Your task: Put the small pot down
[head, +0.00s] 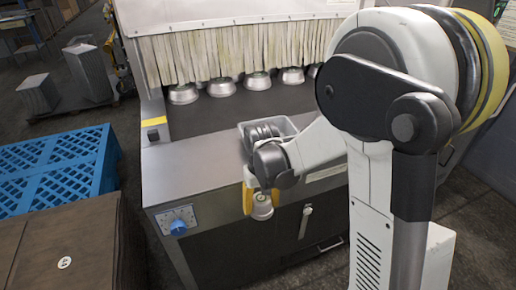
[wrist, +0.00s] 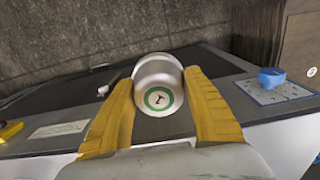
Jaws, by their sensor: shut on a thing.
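The small pot (head: 262,208) is silver metal and hangs in front of the machine's front edge in the head view. In the wrist view the pot (wrist: 158,72) shows its end with a green ring label. My gripper (head: 261,200) has two yellow fingers, one on each side of the pot, and is shut on it. In the wrist view the fingers of my gripper (wrist: 159,88) flank the pot. My wrist hides part of the machine top behind it.
Several similar metal pots (head: 222,86) stand on the dark conveyor (head: 215,113) below a strip curtain. A control panel (head: 177,219) with a blue knob is on the machine front. A blue pallet (head: 60,165) and a brown box (head: 65,235) stand at the left.

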